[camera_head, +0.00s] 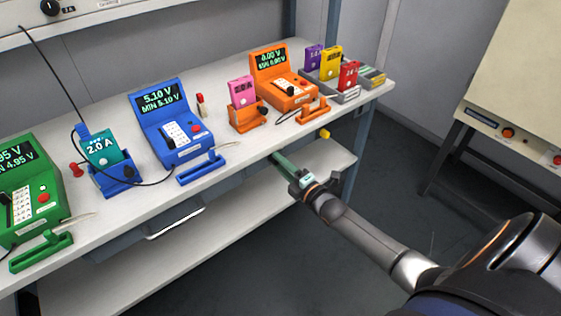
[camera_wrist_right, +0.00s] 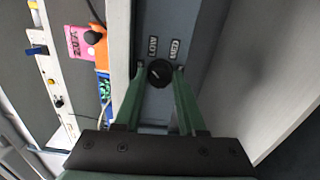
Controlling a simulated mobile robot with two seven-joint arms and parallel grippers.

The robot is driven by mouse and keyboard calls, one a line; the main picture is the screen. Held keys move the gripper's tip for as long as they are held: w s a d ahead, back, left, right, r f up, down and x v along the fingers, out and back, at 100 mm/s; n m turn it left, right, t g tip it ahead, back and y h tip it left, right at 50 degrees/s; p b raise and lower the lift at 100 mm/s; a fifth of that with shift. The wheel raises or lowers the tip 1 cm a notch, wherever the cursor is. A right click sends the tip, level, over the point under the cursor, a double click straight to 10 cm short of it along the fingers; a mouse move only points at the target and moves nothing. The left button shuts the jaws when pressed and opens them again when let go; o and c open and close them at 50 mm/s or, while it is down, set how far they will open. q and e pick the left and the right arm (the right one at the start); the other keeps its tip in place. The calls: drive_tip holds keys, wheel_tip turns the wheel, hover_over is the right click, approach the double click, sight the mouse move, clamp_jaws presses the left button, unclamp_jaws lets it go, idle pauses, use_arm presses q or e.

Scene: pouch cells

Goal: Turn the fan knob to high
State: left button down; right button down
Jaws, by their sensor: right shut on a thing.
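The fan knob (camera_wrist_right: 159,73) is a round black knob on a grey-blue panel in the right wrist view. The labels LOW (camera_wrist_right: 152,47) and MED (camera_wrist_right: 174,48) show beside it; no HIGH label is visible. A small light mark shows on the knob, but its exact setting is hard to read. My right gripper (camera_wrist_right: 159,76) has its two green fingers on either side of the knob, shut on it. In the head view my right gripper (camera_head: 283,162) reaches under the bench's front edge, where the knob is hidden. My left gripper is not in view.
The white bench (camera_head: 215,190) carries a green charger (camera_head: 30,200), a blue charger (camera_head: 165,120) and an orange charger (camera_head: 285,85), with several coloured cells. A lower shelf (camera_head: 235,215) lies beneath. A cream machine (camera_head: 520,75) stands at right; the floor between is clear.

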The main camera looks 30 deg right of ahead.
drive_tip(key=m+p, duration=0.1)
drive_tip(key=m, duration=2.1)
drive_tip(key=shift+m+p, duration=0.35)
drive_tip(key=shift+m, duration=0.05)
drive_tip(key=shift+m+b, duration=0.35)
drive_tip(key=shift+m, duration=1.95)
drive_tip(key=shift+c, duration=2.4)
unclamp_jaws()
